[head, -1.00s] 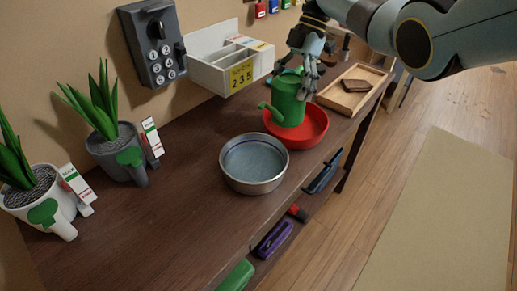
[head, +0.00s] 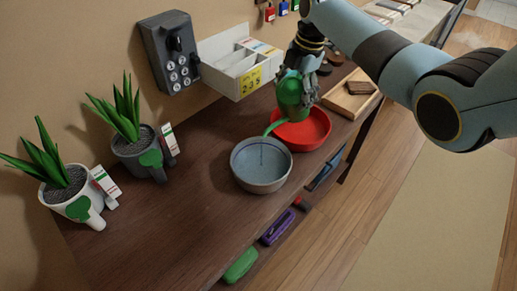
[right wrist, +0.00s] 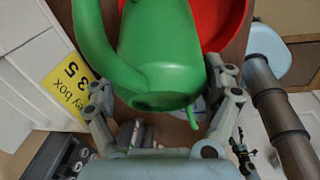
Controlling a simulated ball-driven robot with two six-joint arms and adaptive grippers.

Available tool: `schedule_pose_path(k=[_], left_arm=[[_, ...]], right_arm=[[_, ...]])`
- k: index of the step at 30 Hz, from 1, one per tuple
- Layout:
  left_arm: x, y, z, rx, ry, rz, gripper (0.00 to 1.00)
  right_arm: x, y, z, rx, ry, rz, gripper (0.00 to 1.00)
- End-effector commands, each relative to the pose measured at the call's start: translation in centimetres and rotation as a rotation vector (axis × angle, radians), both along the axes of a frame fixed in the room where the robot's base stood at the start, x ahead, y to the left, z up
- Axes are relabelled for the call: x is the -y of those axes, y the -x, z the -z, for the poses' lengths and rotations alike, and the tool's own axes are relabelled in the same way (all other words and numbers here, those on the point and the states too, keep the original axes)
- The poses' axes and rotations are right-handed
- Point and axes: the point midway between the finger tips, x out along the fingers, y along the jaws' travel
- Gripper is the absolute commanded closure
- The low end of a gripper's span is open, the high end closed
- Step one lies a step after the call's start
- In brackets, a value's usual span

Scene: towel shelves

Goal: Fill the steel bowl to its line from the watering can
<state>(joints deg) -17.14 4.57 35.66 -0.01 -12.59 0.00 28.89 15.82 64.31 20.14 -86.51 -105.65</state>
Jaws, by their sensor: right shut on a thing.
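The steel bowl (head: 240,180) stands upright on the dark wooden shelf. Its inside looks blue-grey, with a thin dark streak; I cannot tell the water level against its line. My right gripper (head: 299,80) is shut on the green watering can (head: 290,97) and holds it above the red basin, tipped toward the bowl. The can's spout (head: 273,127) reaches the bowl's far rim. In the right wrist view the can (right wrist: 160,55) sits between the fingers of my right gripper (right wrist: 165,100). My left gripper is out of view.
The red basin (head: 312,134) stands right behind the bowl. Two potted plants (head: 75,195) (head: 132,148) with labels stand at the left. A white divided box (head: 232,65) and a grey keypad box (head: 170,50) are on the wall. A wooden tray (head: 350,103) lies at the back right.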

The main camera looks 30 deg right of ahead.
Motion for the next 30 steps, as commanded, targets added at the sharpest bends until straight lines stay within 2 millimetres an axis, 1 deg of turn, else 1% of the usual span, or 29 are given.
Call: schedule_pose_path(k=[1,4,10,30], left_arm=[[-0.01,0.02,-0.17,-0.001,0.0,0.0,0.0],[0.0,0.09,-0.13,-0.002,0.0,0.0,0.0],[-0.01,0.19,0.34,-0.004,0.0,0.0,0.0],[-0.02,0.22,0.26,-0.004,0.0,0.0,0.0]], right_arm=[[-0.35,0.06,0.11,0.014,0.018,-0.003,0.73],[-0.4,-0.01,0.23,0.029,0.044,-0.001,0.73],[-0.22,-0.03,0.61,0.011,0.03,0.001,0.73],[-0.31,0.02,0.59,0.014,0.037,0.001,0.73]])
